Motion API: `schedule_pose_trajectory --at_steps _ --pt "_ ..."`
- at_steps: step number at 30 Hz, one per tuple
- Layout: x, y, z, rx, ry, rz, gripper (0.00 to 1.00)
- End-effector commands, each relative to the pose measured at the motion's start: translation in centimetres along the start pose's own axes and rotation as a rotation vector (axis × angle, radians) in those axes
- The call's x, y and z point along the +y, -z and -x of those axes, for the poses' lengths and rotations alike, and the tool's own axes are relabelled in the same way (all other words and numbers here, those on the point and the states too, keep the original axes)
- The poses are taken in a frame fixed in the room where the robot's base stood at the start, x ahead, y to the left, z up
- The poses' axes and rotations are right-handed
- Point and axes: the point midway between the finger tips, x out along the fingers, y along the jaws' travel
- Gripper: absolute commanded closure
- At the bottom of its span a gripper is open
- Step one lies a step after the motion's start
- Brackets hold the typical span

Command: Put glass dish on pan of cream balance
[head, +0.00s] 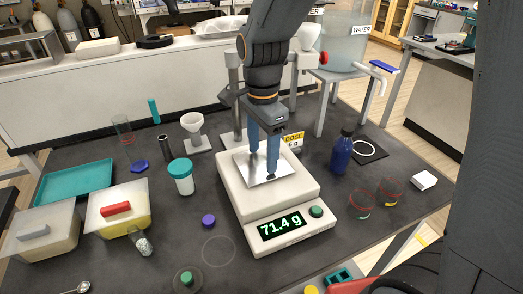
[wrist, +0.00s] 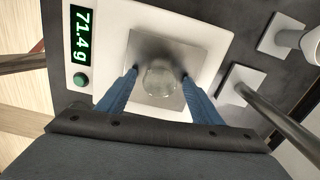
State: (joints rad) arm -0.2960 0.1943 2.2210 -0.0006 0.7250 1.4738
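The cream balance (head: 275,207) stands on the dark table, and its display (head: 282,227) reads 71.4 g. Its square metal pan (head: 243,172) is on top. The clear glass dish (wrist: 160,78) sits near the middle of the pan in the wrist view. In the head view I cannot make the dish out behind my fingers. My gripper (head: 263,165) points down over the pan with its two blue fingers apart. In the wrist view my gripper (wrist: 159,74) has a fingertip on each side of the dish, with a visible gap to it.
A white jar with teal lid (head: 181,177) and a purple cap (head: 208,221) lie left of the balance. A funnel stand (head: 195,133) and a grey post are close behind.

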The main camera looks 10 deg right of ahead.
Motion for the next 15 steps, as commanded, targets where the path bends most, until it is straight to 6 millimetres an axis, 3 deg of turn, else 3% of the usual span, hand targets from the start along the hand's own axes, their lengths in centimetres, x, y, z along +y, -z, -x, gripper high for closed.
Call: schedule_pose_trajectory --at_steps 8,15 --pt "-0.1 0.0 1.2 0.0 0.004 0.0 0.4" --pt "-0.2 0.0 5.7 0.001 0.007 0.0 0.4"
